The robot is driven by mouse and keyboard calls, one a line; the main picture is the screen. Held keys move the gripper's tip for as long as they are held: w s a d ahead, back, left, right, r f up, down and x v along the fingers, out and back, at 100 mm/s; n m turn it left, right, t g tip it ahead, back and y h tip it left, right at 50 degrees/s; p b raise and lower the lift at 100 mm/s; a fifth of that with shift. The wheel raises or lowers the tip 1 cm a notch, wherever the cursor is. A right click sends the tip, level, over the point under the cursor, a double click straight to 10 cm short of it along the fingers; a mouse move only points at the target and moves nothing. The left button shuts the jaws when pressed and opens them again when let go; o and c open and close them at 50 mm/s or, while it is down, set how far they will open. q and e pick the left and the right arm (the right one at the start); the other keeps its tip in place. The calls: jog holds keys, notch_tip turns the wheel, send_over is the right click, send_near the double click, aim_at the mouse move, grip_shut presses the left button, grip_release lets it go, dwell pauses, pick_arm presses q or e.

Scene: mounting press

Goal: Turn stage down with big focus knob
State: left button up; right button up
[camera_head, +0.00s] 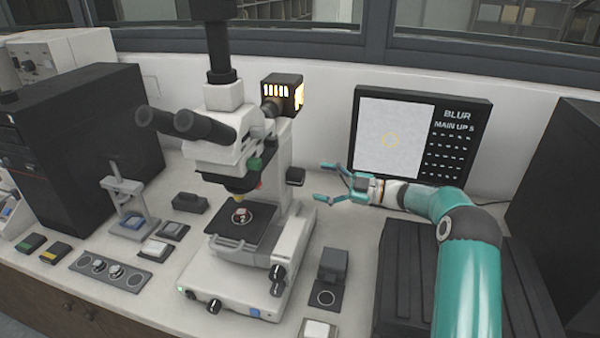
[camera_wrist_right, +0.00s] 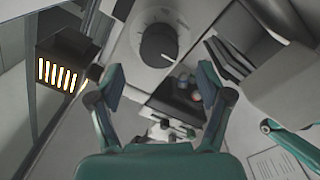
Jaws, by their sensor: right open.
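The white microscope (camera_head: 290,150) stands mid-bench, with a dark stage (camera_head: 240,226) under its objectives. A black knob (camera_head: 295,176) sticks out from the right side of its column. More dark knobs (camera_head: 277,272) sit low on the right side of its base. In the right wrist view a large round knob (camera_wrist_right: 158,45) with a dark centre and pale ring lies beyond the fingertips; I cannot tell for certain which knob it is. My right gripper (camera_head: 322,181) is open and empty, right of the column and apart from it; its fingers also show in the wrist view (camera_wrist_right: 160,90).
The lamp housing (camera_head: 283,93) glows behind the microscope. A screen (camera_head: 420,135) stands at the back right. A small dark block (camera_head: 333,265) stands on the bench right of the base. A ribbed dark unit (camera_head: 400,275) lies under my right arm.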

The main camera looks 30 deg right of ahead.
aim_at(303, 178)
jog(key=p+x, duration=0.1)
jog(key=x, duration=0.6)
jog(key=shift+p, duration=0.3)
jog(key=c, duration=1.2)
jog(key=shift+o, duration=0.2)
jog(key=shift+f+b, duration=0.15)
jog(key=shift+b, duration=0.35)
jog(key=n+b, duration=0.2)
jog(key=b, duration=0.1)
jog(key=shift+f+b, duration=0.2)
jog(key=shift+b, duration=0.1)
jog(key=shift+r+n+b, duration=0.2)
jog(key=shift+n+b, duration=0.25)
jog(key=shift+n, duration=0.05)
jog(key=shift+r, duration=0.1)
